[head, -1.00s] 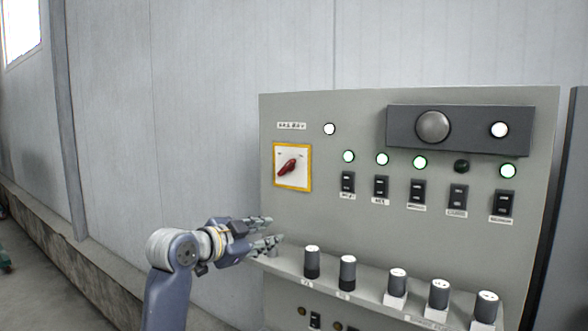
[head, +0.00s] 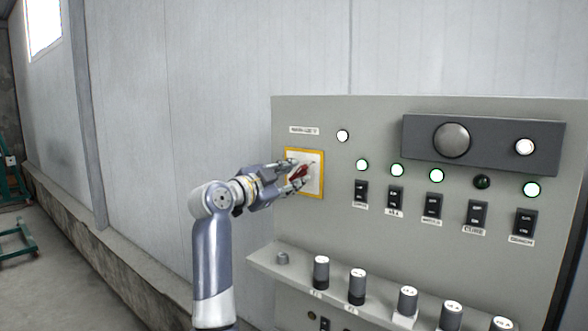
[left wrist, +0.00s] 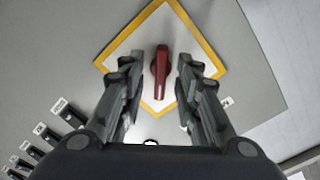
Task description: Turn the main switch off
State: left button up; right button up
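The main switch is a red rotary handle (head: 299,173) on a white plate with a yellow frame (head: 321,191), at the upper left of the grey control panel. My left gripper (head: 298,174) is in front of it and partly covers it in the head view. In the left wrist view the red handle (left wrist: 160,74) lies between the two open fingers (left wrist: 160,85), with a gap on both sides. I cannot tell whether the fingers reach around the handle in depth. My right gripper is not in view.
The grey panel (head: 385,240) carries several lit round lamps, black rocker switches (head: 396,197) and a dark box with a large round knob (head: 452,140). Below, a ledge juts out with several cylindrical knobs (head: 356,287). Left of the panel is a bare wall (head: 180,120).

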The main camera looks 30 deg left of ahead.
pick_arm(q)
jog(key=shift+w, duration=0.35)
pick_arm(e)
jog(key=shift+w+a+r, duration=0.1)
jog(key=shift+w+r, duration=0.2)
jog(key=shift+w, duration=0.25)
pick_arm(q)
jog(key=shift+c, duration=0.2)
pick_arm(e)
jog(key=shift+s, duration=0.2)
pick_arm(q)
grip_shut()
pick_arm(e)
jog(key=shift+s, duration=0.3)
